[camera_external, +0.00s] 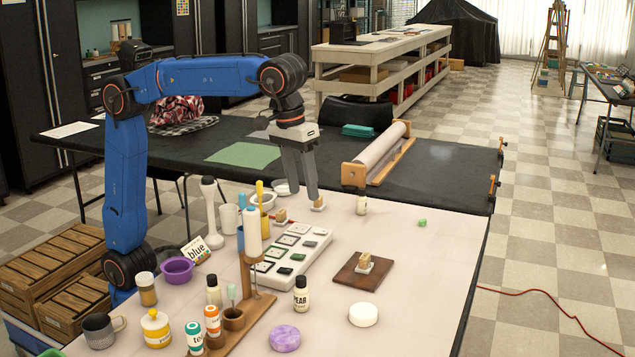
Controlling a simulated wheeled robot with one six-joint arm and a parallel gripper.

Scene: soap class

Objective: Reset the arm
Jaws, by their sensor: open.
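My blue arm reaches from the left over the light table (420,290). My gripper (303,194) points down above the table's far part, with its two grey fingers apart. No object shows between the fingers. A small tan block on a pale base (318,204) appears right at the tip of the right finger. I cannot tell whether they touch. A similar tan block (281,216) is just left of and below the fingertips.
A white tray (313,252) with dark and pale squares lies below the gripper. A brown board (349,274) carries another tan block. Several bottles, cups and a tall blue-capped cylinder (252,232) crowd the left side. The table's right side is mostly clear.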

